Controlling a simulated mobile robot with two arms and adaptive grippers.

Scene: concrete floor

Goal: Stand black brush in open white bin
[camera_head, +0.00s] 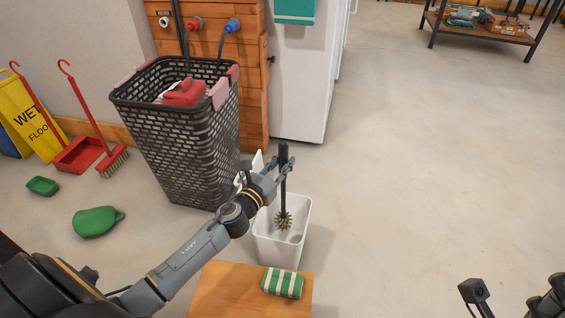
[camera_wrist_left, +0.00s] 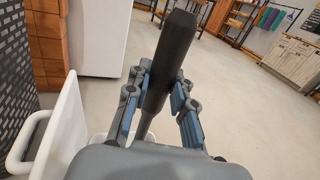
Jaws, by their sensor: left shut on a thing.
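The black brush (camera_head: 283,190) is upright, with its bristle head down inside the mouth of the open white bin (camera_head: 262,249) in the head view. My left gripper (camera_head: 284,167) is shut on the upper part of its handle, above the bin. In the left wrist view the black handle (camera_wrist_left: 168,62) stands between the two fingers (camera_wrist_left: 160,100), and part of the white bin (camera_wrist_left: 62,135) shows at the left. Whether the bristles touch the bin's floor I cannot tell. My right gripper (camera_head: 480,298) is at the lower right, only partly in view.
A small wooden table (camera_head: 225,291) with a green-striped cloth (camera_head: 282,283) stands in front of the bin. A tall dark laundry basket (camera_head: 190,150) is close behind-left. The floor at right is clear.

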